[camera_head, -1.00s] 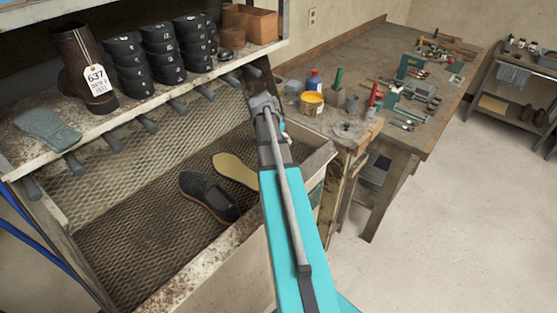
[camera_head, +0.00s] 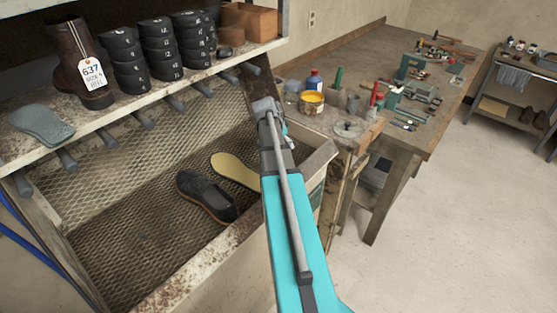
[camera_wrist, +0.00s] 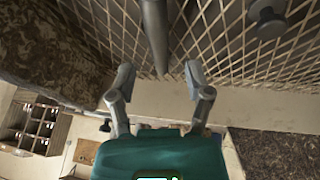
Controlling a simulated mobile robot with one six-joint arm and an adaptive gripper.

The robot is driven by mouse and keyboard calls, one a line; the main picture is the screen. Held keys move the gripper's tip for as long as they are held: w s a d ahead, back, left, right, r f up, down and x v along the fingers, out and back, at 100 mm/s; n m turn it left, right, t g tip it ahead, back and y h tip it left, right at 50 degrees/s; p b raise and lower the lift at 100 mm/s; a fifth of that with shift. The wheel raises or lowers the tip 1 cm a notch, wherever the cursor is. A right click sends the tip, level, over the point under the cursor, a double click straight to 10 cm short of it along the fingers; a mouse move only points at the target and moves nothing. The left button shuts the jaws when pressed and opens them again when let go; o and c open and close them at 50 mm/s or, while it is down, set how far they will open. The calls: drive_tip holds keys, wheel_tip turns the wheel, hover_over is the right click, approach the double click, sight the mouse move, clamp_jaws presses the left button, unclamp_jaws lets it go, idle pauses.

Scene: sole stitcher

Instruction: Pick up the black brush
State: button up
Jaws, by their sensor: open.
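I cannot make out a black brush for certain in either view. In the head view my gripper (camera_head: 266,106) is at the end of my teal arm, near the right end of the shelf's underside; its fingers are hard to see there. In the wrist view my gripper (camera_wrist: 159,73) has its two fingers spread apart, with nothing held between them. A grey peg (camera_wrist: 155,35) shows beyond and between the fingertips, in front of wire mesh (camera_wrist: 220,35). A small dark item (camera_wrist: 105,125) shows left of the gripper body, too small to identify.
The shelf (camera_head: 130,105) holds a tagged boot (camera_head: 88,65), black numbered forms (camera_head: 160,50) and a grey-green sole (camera_head: 41,125), with pegs below. A black shoe (camera_head: 205,195) and tan insole (camera_head: 236,170) lie in the mesh bin (camera_head: 130,235). A cluttered workbench (camera_head: 350,60) stands right. Floor (camera_head: 450,210) is clear.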

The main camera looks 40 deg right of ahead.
drive_tip(key=shift+b+x, duration=0.7)
drive_tip(key=shift+x, duration=0.4)
clamp_jaws()
